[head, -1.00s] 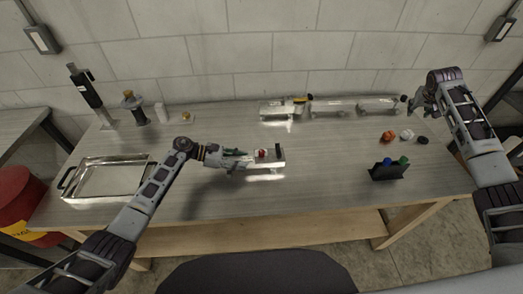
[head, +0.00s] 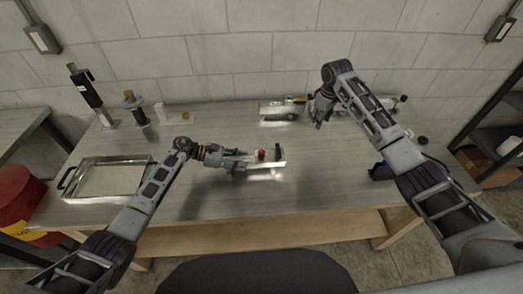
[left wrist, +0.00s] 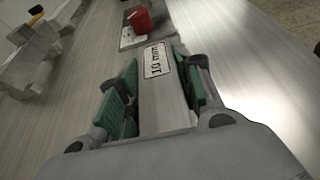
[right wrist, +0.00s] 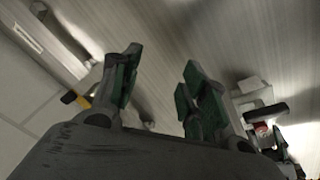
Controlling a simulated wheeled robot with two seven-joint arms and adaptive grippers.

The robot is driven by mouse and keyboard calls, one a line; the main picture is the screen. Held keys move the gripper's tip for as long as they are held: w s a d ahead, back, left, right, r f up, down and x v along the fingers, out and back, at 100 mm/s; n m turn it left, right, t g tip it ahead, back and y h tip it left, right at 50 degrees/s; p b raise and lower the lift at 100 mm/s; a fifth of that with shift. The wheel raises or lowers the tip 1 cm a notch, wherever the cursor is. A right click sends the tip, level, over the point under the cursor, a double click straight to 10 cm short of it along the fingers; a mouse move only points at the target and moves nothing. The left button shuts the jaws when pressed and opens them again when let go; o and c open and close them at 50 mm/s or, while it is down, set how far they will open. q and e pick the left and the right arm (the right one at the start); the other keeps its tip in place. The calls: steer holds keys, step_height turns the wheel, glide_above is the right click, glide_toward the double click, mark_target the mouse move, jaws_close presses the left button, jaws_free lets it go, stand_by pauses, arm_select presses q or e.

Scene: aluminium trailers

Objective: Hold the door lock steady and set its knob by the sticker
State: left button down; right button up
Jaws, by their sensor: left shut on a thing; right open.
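The door lock (head: 270,164) is a pale metal plate near the middle of the table with a red knob (head: 262,155) on top and a dark upright piece at its right end. In the left wrist view, the sticker (left wrist: 155,60) on the lock seems to read "10 min", and the red knob (left wrist: 140,21) stands beyond it. My left gripper (head: 246,157) is shut on the near end of the lock, its green pads on both sides. My right gripper (head: 322,110) is open and empty above the table, behind and right of the lock. The red knob is partly visible in the right wrist view (right wrist: 261,128).
A metal tray (head: 80,188) lies at the left. Black-topped tools (head: 86,92) and small items stand at the back left. Other metal assemblies (head: 278,111) lie along the back. A dark holder (head: 379,172) is partly behind my right arm. The front middle of the table is clear.

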steer(key=s+a+r+n+g, duration=0.1)
steer(key=s+a+n, duration=0.1)
steer(key=a, duration=0.4)
steer(key=s+a+r+n, duration=0.1)
steer(key=a+n, duration=0.2)
steer(key=a, duration=0.4)
step_height(320, 180, up, 3)
steer(key=n+g, duration=0.1)
steer(key=n, duration=0.4)
glide_above(261, 151)
steer(key=shift+s, duration=0.15)
steer(key=shift+d+f, duration=0.1)
steer(key=shift+f, duration=0.15)
steer(key=shift+f, duration=5.85)
steer(key=shift+c, duration=0.3)
jaws_close()
